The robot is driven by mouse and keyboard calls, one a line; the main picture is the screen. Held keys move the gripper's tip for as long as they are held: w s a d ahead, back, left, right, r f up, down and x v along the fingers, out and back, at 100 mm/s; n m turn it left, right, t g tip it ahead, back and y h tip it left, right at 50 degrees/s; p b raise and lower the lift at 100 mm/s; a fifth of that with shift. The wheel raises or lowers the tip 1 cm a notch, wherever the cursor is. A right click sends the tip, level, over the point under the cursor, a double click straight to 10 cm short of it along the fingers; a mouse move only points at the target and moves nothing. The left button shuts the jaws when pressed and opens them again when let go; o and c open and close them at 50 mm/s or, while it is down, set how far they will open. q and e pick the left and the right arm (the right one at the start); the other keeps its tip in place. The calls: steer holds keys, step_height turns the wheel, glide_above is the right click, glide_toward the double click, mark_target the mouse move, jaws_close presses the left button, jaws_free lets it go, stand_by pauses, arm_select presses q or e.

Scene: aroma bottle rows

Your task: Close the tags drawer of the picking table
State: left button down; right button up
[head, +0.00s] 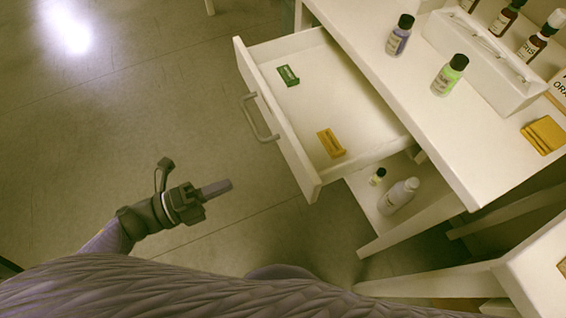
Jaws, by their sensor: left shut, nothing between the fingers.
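The drawer (318,98) of the white picking table (375,58) is pulled far out toward the left. Its front carries a grey bar handle (256,120). Inside lie a green tag (288,75) and a yellow tag (331,143), apart from each other. My left gripper (226,186) is shut and empty. It shows to the left of the drawer's near front corner, below the handle in the picture, and appears apart from both. My right gripper is not in view.
A purple bottle (397,38) and a green bottle (449,77) stand on the tabletop beside a white rack (480,62) with dark bottles. A yellow cloth-like item (543,135) lies at right. A white bottle (398,196) stands on the lower shelf. The floor (130,110) at left is clear.

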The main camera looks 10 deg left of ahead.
mark_target(291, 159)
arm_select(q)
steer(key=b+x, duration=0.1)
steer(key=x, duration=0.9)
steer(key=shift+w+d, duration=0.15)
steer(key=shift+w, duration=0.05)
steer(key=shift+w+d+b, duration=0.35)
steer(key=shift+w+d, duration=0.05)
steer(key=shift+d, duration=0.2)
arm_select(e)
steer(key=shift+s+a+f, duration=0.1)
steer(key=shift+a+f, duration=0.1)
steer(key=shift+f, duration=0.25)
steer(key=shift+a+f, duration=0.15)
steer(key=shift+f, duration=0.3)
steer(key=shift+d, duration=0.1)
